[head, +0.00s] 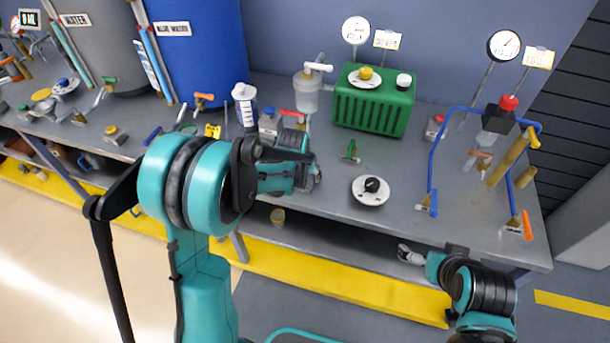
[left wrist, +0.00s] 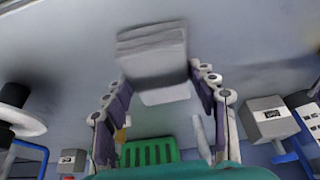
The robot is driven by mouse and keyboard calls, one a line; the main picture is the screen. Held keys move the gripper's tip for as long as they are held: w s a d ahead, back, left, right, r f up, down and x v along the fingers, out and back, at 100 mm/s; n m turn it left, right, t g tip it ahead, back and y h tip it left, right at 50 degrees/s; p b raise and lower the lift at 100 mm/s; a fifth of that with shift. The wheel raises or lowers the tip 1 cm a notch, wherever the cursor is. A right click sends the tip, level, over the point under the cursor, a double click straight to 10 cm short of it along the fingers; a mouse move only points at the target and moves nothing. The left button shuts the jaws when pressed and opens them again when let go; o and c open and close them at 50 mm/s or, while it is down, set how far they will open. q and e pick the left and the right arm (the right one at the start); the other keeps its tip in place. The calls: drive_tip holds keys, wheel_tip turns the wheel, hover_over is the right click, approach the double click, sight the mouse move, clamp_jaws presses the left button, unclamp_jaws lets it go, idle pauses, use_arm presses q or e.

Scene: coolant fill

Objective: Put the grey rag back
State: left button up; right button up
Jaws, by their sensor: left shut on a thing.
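The grey rag (left wrist: 152,55) is a folded, layered grey block in the left wrist view, held between the two fingers of my left gripper (left wrist: 160,95). The bench top shows beyond it, but I cannot tell the gap between them. In the head view my left gripper (head: 308,176) is over the middle of the bench (head: 320,210), left of a white disc with a black knob (head: 371,188). The rag is hidden there by the gripper and arm. My right gripper (head: 408,255) is at the bench's front edge, lower right; its fingers are too small to read.
A green ribbed tank (head: 372,105) stands at the back, and a clear jar (head: 307,95) is left of it. A small green valve (head: 350,152) stands near my left gripper. Blue pipes (head: 436,150) rise at the right. The bench right of the black knob is fairly clear.

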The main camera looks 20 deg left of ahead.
use_arm(q)
drive_tip(key=shift+f, duration=0.2)
drive_tip(key=o, duration=1.2)
drive_tip(key=shift+r, duration=0.1)
drive_tip(key=shift+r, duration=0.25)
drive_tip(key=p+v, duration=0.4)
drive_tip(key=v, duration=0.7)
drive_tip(key=s+r+t, duration=0.1)
drive_tip(key=s+r, duration=0.1)
drive_tip(key=s, duration=0.5)
drive_tip(key=s+r, duration=0.2)
drive_tip(key=s, duration=0.5)
drive_tip(key=s+r+t, duration=0.1)
drive_tip(key=s+r, duration=0.2)
drive_tip(key=s, duration=0.4)
drive_tip(key=shift+r+t, duration=0.1)
drive_tip(key=shift+t, duration=0.2)
